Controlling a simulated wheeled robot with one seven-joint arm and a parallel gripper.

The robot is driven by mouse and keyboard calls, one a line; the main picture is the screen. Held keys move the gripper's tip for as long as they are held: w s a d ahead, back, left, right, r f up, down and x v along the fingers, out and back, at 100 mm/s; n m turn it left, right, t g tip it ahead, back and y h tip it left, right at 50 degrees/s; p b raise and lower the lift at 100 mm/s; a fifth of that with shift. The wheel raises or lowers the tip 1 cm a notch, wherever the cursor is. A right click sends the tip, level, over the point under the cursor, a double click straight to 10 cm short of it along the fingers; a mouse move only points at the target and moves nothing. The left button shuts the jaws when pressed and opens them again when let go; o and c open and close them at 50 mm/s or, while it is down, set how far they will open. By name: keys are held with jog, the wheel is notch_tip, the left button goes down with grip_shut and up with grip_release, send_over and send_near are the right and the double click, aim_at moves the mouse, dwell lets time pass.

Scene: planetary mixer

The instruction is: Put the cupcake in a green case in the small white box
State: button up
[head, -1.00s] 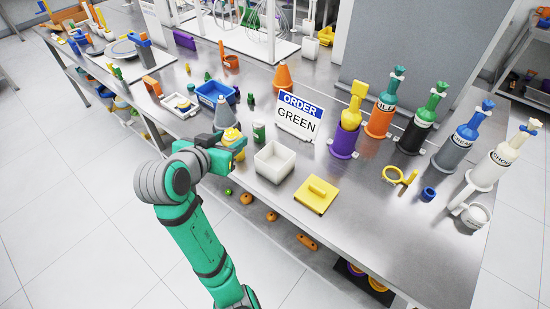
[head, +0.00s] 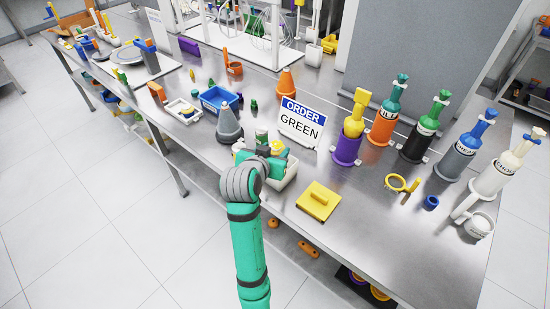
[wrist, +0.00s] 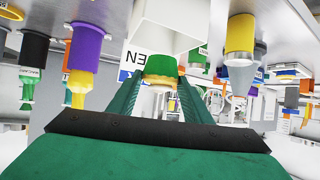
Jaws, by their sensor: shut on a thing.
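My gripper (head: 272,153) is shut on the cupcake, which has a green case and a yellowish top. In the wrist view, which appears upside down, the cupcake (wrist: 163,68) sits between the two green fingers (wrist: 158,90). The small white box (head: 287,178) stands near the table's front edge, partly hidden by my gripper. It also shows in the wrist view (wrist: 165,25), close to the cupcake. The cupcake appears to be at or above the box; I cannot tell whether any of it is inside.
A yellow square lid (head: 319,201) lies right of the box. The order sign (head: 301,122) reading GREEN stands behind it. A grey cone (head: 229,125) is to the left. Labelled bottles, including a green-topped one (head: 422,127), line the right side.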

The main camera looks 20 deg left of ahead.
jog(key=f, duration=0.3)
jog(key=shift+w+d+f, duration=0.25)
jog(key=shift+w, duration=0.1)
jog(key=shift+d+f, duration=0.15)
jog(key=shift+d, duration=0.1)
jog(key=shift+s+a+f, duration=0.1)
jog(key=shift+s+a, duration=0.1)
jog(key=shift+a, duration=0.3)
jog(key=shift+d+f, duration=0.15)
jog(key=shift+f, duration=0.15)
jog(key=shift+f, duration=0.15)
jog(key=o, duration=1.1)
jog(key=shift+w+d, duration=0.1)
jog(key=shift+c, duration=0.2)
